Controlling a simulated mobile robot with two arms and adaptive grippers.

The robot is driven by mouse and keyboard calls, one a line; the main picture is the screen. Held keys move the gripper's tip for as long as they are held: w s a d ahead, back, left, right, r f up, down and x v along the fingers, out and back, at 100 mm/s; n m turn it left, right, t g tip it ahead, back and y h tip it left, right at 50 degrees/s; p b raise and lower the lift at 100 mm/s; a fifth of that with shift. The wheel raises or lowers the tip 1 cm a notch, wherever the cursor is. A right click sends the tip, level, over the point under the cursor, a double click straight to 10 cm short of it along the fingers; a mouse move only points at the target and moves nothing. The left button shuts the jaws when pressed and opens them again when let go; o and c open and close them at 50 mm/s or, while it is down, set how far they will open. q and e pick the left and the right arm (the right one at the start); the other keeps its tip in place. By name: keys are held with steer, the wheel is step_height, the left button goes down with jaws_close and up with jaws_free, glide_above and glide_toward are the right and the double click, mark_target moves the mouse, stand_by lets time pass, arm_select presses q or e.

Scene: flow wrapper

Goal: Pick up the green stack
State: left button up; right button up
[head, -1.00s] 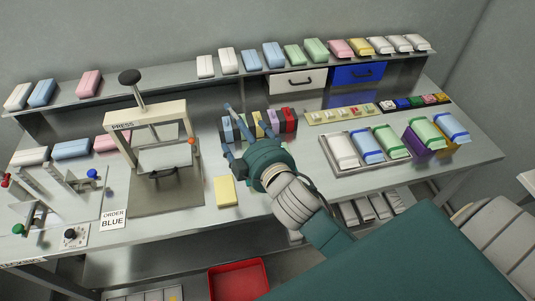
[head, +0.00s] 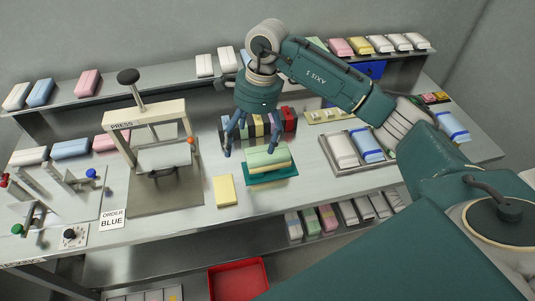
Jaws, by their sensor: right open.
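The green stack (head: 267,154) is made of pale green pieces with a yellowish-green lower front. It sits on a dark teal base (head: 285,177) on the bench, in front of the row of coloured packs. My right gripper (head: 252,138) is open and points down, its fingers spread just above and behind the stack, as seen in the head view. I see nothing held in it. Whether a finger touches the stack cannot be told. My left gripper is not in view.
A press (head: 150,115) stands to the left, and a yellow block (head: 225,191) lies near the stack. A metal tray (head: 340,173) with white and blue packs is to the right. My right arm covers the bench's right part. A red bin (head: 238,281) is below.

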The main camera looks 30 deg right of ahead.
steer(key=h, duration=0.2)
glide_toward(267, 155)
steer(key=f, duration=0.1)
steer(key=f+p, duration=0.1)
steer(key=f, duration=0.1)
steer(key=shift+d+f, duration=0.2)
steer(key=shift+d, duration=0.1)
steer(key=shift+f+p, duration=0.3)
steer(key=shift+f, duration=0.05)
steer(key=f+p, duration=0.2)
steer(key=f, duration=0.2)
steer(key=shift+a+f+p, duration=0.25)
steer(key=shift+f+p, duration=0.15)
steer(key=shift+w+f, duration=0.1)
steer(key=shift+f, duration=0.3)
steer(key=shift+c, duration=0.5)
steer(key=c, duration=0.9)
